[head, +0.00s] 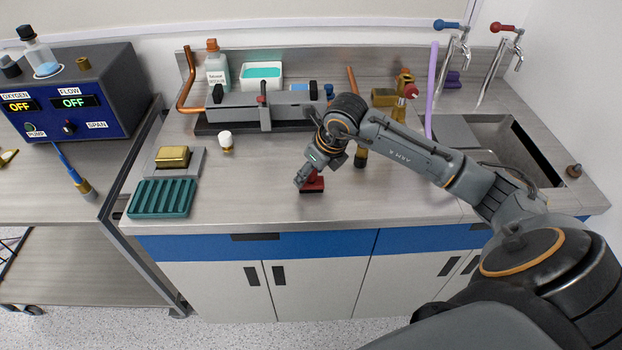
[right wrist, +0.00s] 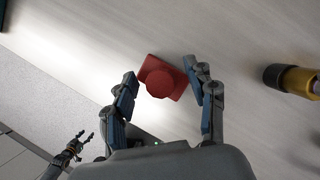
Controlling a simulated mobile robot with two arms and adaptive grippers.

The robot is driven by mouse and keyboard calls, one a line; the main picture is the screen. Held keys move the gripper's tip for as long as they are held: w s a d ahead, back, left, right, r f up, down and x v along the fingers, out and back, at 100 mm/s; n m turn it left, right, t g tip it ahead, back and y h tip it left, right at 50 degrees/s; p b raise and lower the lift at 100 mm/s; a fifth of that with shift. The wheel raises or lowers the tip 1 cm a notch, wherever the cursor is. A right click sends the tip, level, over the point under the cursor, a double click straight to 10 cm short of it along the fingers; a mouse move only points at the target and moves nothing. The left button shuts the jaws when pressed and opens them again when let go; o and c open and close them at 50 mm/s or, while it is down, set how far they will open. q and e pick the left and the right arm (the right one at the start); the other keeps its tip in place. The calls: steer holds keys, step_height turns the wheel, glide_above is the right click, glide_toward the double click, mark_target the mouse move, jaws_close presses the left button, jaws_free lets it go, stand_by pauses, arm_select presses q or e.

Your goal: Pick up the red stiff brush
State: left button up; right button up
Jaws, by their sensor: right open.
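The red stiff brush (head: 312,185) stands on the steel worktop near its front edge. In the right wrist view the brush (right wrist: 162,78) shows a round knob on a rectangular block. My right gripper (head: 308,178) is open and comes down over the brush from above. In the right wrist view its two fingers (right wrist: 160,75) are apart, one on each side of the brush, and the right fingertip is very close to the block. Whether a finger touches it, I cannot tell. My left gripper (right wrist: 84,138) shows small at the lower left of the right wrist view.
A teal ribbed rack (head: 163,198), a brass block on a plate (head: 173,157) and a white-topped knob (head: 226,141) stand to the left. A brass fitting (head: 361,156) stands behind, right of the gripper. The grey clamp apparatus (head: 235,104) is farther back; a sink (head: 500,150) lies at right.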

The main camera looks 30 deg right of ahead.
jaws_close()
steer(key=shift+r, duration=0.1)
steer(key=shift+d+r+b, duration=0.1)
steer(key=shift+r+b, duration=0.35)
steer(key=s+d+r+b, duration=0.2)
steer(key=s+r+b, duration=0.7)
steer(key=s+r, duration=0.3)
steer(key=shift+s+d+b, duration=0.35)
steer(key=shift+s+d, duration=0.05)
steer(key=shift+s, duration=0.5)
